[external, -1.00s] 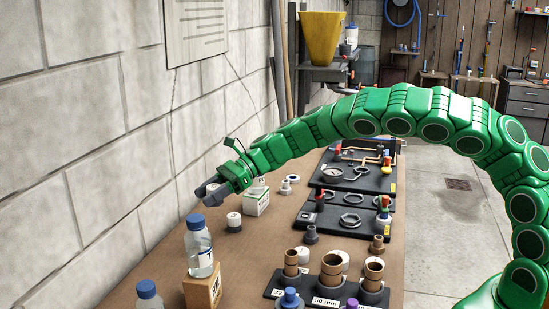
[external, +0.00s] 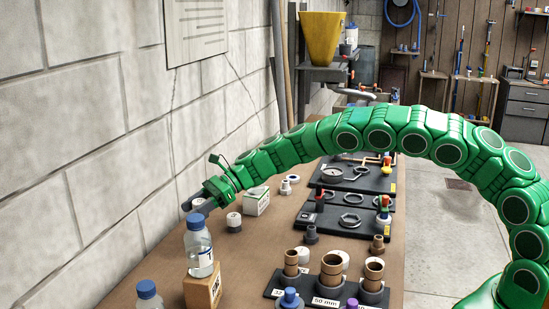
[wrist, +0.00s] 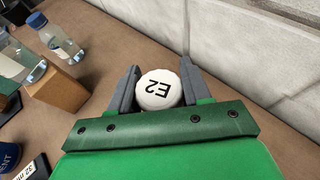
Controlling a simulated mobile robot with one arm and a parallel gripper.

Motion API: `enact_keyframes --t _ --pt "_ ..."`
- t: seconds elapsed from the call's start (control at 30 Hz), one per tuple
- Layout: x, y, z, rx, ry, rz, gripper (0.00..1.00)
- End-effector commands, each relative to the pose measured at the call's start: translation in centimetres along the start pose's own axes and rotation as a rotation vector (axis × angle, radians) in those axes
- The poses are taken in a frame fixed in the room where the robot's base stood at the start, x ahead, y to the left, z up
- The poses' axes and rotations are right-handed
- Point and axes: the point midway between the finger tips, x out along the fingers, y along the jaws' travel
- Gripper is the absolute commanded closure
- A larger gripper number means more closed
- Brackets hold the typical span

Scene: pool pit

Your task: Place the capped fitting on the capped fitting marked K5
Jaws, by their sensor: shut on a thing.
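Only a little of the held fitting (external: 198,202) shows in the external view. Another capped fitting (external: 234,221), with a white cap and dark lower part, stands upright on the bench to the right of my gripper. No K5 mark is readable in either view, so I cannot tell which fitting bears it.
A bottle (external: 199,246) stands on a wooden block (external: 203,289) in front of my gripper; another bottle (external: 148,295) stands nearer. A white-green box (external: 257,202) is to the right. A fitting rack (external: 276,292) is front right. The block wall (external: 90,150) is close at left.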

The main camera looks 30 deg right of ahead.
Motion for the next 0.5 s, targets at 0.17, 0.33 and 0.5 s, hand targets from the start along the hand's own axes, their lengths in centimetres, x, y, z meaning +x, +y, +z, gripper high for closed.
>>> enact_keyframes --t 0.17,0.33,0.5 --pt "0.3 -0.2 -0.2 0.0 -0.001 0.0 0.84" --pt "1.1 -0.5 -1.3 0.003 0.0 0.001 0.84" --pt "1.9 -0.6 -3.3 0.002 0.0 0.001 0.84"
